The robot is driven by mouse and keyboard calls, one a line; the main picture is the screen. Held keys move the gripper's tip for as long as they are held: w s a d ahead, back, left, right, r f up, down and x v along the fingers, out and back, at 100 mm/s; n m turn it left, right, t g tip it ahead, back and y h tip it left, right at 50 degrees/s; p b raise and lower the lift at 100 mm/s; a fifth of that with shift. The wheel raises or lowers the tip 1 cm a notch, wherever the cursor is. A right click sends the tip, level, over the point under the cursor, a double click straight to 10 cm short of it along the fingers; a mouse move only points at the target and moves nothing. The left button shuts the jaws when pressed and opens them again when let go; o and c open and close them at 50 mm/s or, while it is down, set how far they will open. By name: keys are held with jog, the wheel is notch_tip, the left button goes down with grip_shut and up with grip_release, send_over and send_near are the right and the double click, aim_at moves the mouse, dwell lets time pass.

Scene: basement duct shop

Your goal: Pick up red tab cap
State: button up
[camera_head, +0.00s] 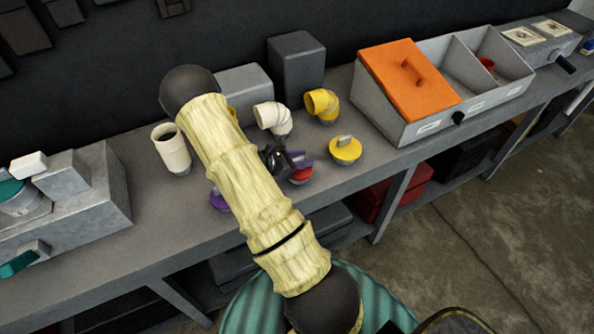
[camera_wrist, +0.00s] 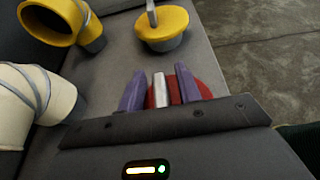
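The red tab cap (camera_head: 301,175) sits on the bench, partly hidden by my gripper. In the wrist view its red top (camera_wrist: 204,90) shows behind and between the fingers, with a pale upright tab (camera_wrist: 160,92) at its middle. My gripper (camera_wrist: 160,88) has its two purple fingers on either side of the tab, with red showing in the gaps, so it looks open and not touching the tab. In the head view my gripper (camera_head: 288,160) is right over the cap, beside my forearm.
A yellow tab cap (camera_head: 345,150) stands right of the red one. A purple piece (camera_head: 218,200) is partly hidden by my arm. A yellow elbow (camera_head: 322,105), a cream elbow (camera_head: 274,118) and a cream cup (camera_head: 172,150) stand behind. A divided bin with orange lid (camera_head: 405,80) is at right.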

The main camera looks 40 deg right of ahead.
grip_shut()
notch_tip(320, 180, up, 10)
jog(key=shift+b, duration=0.75)
dwell(0.3)
